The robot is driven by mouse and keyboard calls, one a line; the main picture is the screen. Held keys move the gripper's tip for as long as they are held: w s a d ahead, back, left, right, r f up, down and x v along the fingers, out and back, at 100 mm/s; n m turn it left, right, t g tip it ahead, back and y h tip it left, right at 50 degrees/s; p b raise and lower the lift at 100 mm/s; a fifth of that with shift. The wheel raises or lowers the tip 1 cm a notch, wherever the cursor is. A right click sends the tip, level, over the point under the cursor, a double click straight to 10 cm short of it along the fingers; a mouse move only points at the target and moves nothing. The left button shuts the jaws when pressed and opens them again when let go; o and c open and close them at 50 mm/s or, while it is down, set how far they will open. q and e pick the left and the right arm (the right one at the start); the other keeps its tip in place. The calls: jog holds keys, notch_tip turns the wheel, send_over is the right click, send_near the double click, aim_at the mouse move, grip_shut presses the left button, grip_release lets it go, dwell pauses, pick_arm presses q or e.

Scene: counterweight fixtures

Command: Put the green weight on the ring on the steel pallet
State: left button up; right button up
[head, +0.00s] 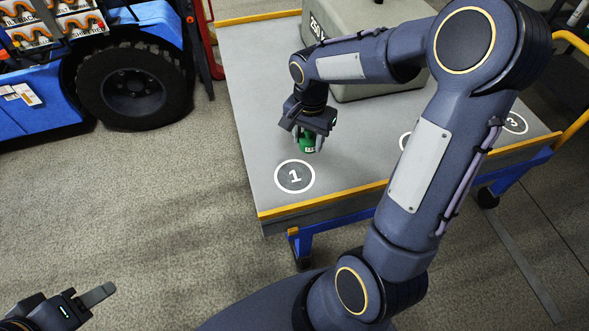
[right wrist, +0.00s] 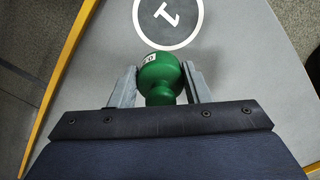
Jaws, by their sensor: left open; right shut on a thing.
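The green weight (head: 306,145) is between the fingers of my right gripper (head: 307,138), which is shut on it. In the right wrist view the weight (right wrist: 161,78) has a round body and a narrower neck, held between the grey fingers of the gripper (right wrist: 157,85). The steel pallet (head: 245,90) has a white ring marked 1 (head: 294,177) near its front left corner. The ring (right wrist: 168,18) lies just beyond the weight in the wrist view. I cannot tell the weight's exact height above the pallet. My left gripper (head: 92,300) is open and empty at the lower left, away from the pallet.
A large grey block marked 250 (head: 345,30) stands at the back of the pallet. A ring marked 3 (head: 515,123) lies at the right; another ring (head: 404,141) is mostly hidden by my right arm. A blue vehicle (head: 40,95) stands at the left.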

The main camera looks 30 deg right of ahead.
aim_at(294, 176)
jog(key=a+f, duration=0.2)
jog(key=f, duration=0.1)
jog(key=shift+s+a+f+b, duration=0.2)
jog(key=shift+a+f+b, duration=0.1)
jog(key=shift+a+b, duration=0.1)
jog(key=shift+s+a+f+b, duration=0.1)
jog(key=shift+a+f+b, duration=0.15)
jog(key=shift+f, duration=0.55)
jog(key=shift+w+a+f+b, duration=0.1)
jog(key=shift+a+f+b, duration=0.1)
jog(key=shift+f, duration=0.6)
jog(key=shift+s+a+f+b, duration=0.1)
jog(key=shift+a+f+b, duration=0.15)
jog(key=shift+f, duration=0.55)
jog(key=shift+f, duration=0.15)
jog(key=o, duration=1.4)
jog(key=shift+c, duration=0.2)
